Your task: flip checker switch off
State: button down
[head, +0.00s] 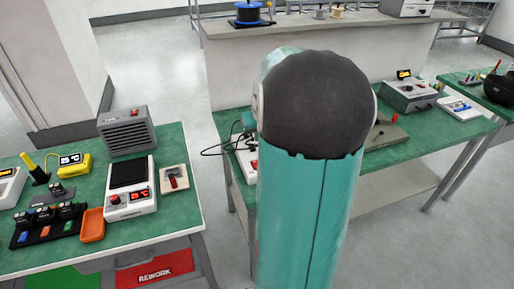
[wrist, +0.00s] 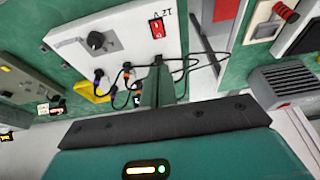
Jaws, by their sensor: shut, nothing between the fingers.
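A white box (wrist: 125,40) with a red rocker switch (wrist: 157,27), a dark knob (wrist: 97,41) and plugged cables shows in the wrist view; I take it as the checker. I cannot tell which way the switch is set. My gripper (wrist: 160,78) is shut and empty, its teal fingers pointing toward the cable side of the box, apart from the switch in the picture. Whether it touches the box or cables is unclear. In the head view the white box (head: 246,160) is mostly hidden behind my arm, and my fingers are hidden too.
Black cables (wrist: 180,64) loop beside my fingers. An olive box (head: 385,131) and a grey instrument (head: 408,95) stand on the same green bench. A gap separates it from the left bench, which holds a grey heater (head: 126,131) and a plate with another red switch (head: 174,179).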

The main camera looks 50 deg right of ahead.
aim_at(256, 165)
jog(key=x, duration=1.3)
jog(key=shift+s+f, duration=0.2)
jog(key=shift+s, duration=0.05)
jog(key=shift+f, duration=0.1)
jog(key=shift+w+f, duration=0.1)
jog(key=shift+f, duration=0.1)
jog(key=shift+a+f, duration=0.1)
jog(key=shift+a, duration=0.05)
jog(key=shift+s+a, duration=0.35)
jog(key=shift+s, duration=0.45)
